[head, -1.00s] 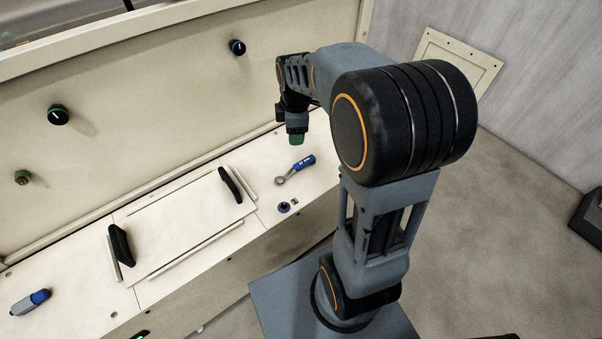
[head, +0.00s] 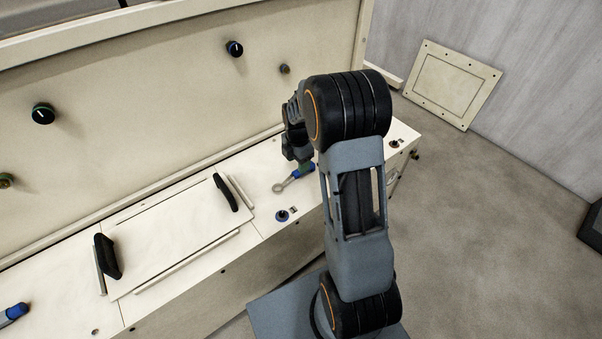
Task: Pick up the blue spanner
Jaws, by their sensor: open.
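The blue spanner (head: 281,187) lies on the cream bench top, right of the lidded panel. Its grey ring end points to the lower left. Its blue handle runs to the upper right, partly behind my arm. My gripper (head: 304,168) is low over the handle, with green at its tip. My own arm hides much of it, so I cannot tell whether it touches the spanner. It is open.
A panel (head: 180,235) with two black handles fills the middle of the bench. A blue and grey tool (head: 14,314) lies at the far left. The back wall carries dark knobs (head: 235,48).

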